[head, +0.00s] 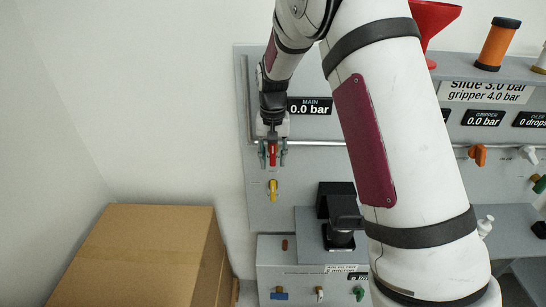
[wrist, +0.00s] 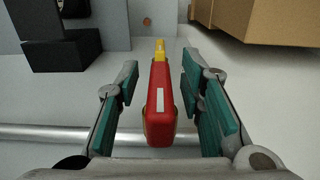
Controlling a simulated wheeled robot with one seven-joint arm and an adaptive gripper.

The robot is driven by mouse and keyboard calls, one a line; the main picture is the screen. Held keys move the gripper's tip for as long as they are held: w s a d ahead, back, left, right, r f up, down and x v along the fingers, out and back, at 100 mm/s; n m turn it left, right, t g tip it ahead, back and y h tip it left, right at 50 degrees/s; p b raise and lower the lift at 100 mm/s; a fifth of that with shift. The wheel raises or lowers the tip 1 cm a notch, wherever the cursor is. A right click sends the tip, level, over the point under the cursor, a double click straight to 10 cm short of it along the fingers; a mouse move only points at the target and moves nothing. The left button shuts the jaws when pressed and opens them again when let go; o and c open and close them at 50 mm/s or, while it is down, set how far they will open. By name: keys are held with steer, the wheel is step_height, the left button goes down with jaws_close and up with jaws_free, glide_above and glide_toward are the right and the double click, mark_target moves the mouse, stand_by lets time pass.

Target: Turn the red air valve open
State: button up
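The red air valve handle (wrist: 160,105) lies between the two teal-padded fingers of my gripper (wrist: 165,95) in the wrist view, with a visible gap on each side. The handle has a pale stripe, and a yellow part (wrist: 160,50) shows past its end. In the head view the red handle (head: 273,154) hangs downward between the fingers of my gripper (head: 273,150), under the MAIN display (head: 309,106) reading 0.0 bar. The gripper is open around the handle. The valve's body is hidden behind my gripper.
A yellow lever (head: 272,188) sits just below the red handle. A silver pipe (head: 320,143) runs along the grey panel (head: 290,205). A black device (head: 338,215) stands to the lower right. A cardboard box (head: 140,245) is at lower left. Orange (head: 478,154) and white valves are on the right.

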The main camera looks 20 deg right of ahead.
jaws_close()
stand_by(0.3)
steer(key=g+h+b, duration=0.1)
steer(key=h+b, duration=0.1)
steer(key=h, duration=0.2)
steer(key=shift+f+h, duration=0.1)
steer(key=shift+h, duration=0.2)
steer(key=g+h+b, duration=0.1)
steer(key=h, duration=0.1)
steer(key=h+b, duration=0.1)
steer(key=h, duration=0.1)
steer(key=shift+d+g, duration=0.2)
steer(key=shift+g, duration=0.2)
steer(key=h+b, duration=0.1)
steer(key=h, duration=0.1)
steer(key=g+h+b, duration=0.1)
steer(key=h, duration=0.1)
steer(key=shift+d+r+h+b, duration=0.1)
steer(key=shift+r+h+b, duration=0.1)
steer(key=shift+h+b, duration=0.15)
steer(key=shift+s+r+g+h+b, duration=0.15)
steer(key=shift+g+h+b, duration=0.35)
steer(key=shift+h, duration=0.45)
steer(key=shift+w+r+g+h+b, duration=0.1)
steer(key=shift+g+h+b, duration=0.35)
steer(key=shift+h, duration=0.45)
